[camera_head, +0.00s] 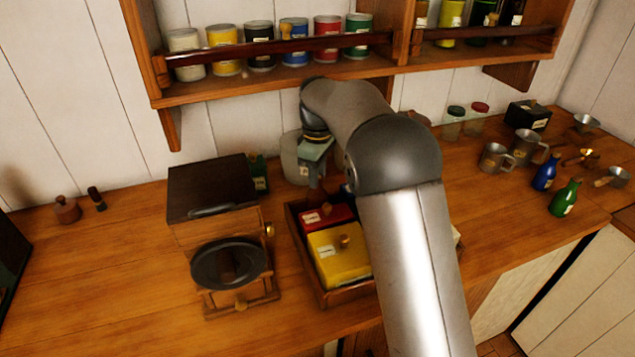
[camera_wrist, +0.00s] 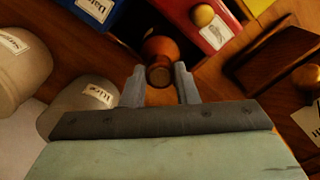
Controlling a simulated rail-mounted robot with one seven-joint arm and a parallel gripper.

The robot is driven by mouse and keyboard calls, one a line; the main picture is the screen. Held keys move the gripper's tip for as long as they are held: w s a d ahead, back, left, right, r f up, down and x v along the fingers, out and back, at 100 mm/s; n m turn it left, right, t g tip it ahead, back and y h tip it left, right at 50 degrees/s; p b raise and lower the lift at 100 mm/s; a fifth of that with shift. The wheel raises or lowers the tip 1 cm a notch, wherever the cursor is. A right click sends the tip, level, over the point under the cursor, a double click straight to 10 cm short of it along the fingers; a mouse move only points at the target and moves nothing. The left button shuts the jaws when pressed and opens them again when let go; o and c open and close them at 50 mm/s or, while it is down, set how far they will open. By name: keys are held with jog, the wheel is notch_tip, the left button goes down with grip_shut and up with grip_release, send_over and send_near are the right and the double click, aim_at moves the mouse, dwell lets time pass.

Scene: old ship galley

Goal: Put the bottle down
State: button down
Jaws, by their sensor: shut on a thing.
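My gripper (camera_wrist: 160,86) shows its two fingers in the wrist view, on either side of a brown bottle (camera_wrist: 161,50). It is shut on this bottle, whose round end faces the camera. In the head view my gripper (camera_head: 325,180) is beside a grey canister, above the back of a wooden tray, partly behind my arm.
The wooden tray (camera_head: 313,277) holds a red box (camera_head: 322,217) and a yellow box (camera_head: 338,258). The grey canister (camera_head: 290,160) is behind it. A grinder (camera_head: 212,205) stands left. Blue (camera_head: 545,173) and green (camera_head: 565,198) bottles stand right. Far-left counter is mostly clear.

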aim_at(317, 196)
jog(key=shift+f, duration=1.55)
jog(key=shift+f, duration=0.15)
jog(key=c, duration=1.1)
grip_release()
